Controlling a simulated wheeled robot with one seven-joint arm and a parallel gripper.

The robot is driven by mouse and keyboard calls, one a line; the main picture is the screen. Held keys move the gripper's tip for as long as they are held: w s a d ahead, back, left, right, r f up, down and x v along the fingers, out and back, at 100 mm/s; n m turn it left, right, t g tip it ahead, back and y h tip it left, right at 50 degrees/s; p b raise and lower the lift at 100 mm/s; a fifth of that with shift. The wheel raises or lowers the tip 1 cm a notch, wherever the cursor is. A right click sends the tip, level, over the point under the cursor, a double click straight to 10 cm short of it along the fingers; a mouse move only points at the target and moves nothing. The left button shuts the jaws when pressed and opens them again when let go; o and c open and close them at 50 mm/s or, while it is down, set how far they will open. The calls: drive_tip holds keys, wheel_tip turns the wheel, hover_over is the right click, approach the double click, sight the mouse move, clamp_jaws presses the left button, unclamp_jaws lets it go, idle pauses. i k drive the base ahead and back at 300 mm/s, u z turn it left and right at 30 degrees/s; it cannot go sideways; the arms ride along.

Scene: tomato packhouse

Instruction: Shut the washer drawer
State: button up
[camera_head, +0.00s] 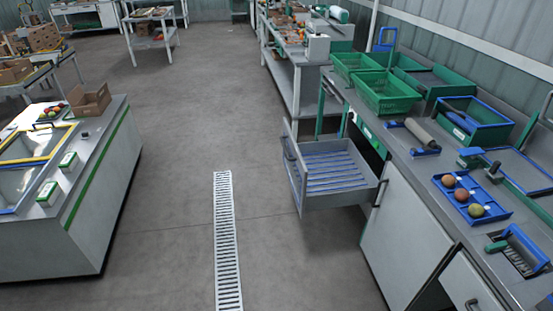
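The washer drawer (327,167) is pulled out from the front of the counter on the right, over the floor. It is a grey box with blue strips along its bottom and looks empty. My gripper is not in view.
Green crates (384,92), a blue tray with several round fruits (472,197) and tools stand on the counter. A closed cabinet door sits beside the drawer. The floor (165,180) left of the drawer is clear, with a drain grate (226,240). A grey sink unit (105,200) stands at left.

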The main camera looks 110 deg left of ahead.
sight(327, 174)
drive_tip(key=k, duration=0.2)
drive_tip(key=u, duration=3.85)
drive_tip(key=i, duration=3.35)
drive_tip(key=z, duration=0.3)
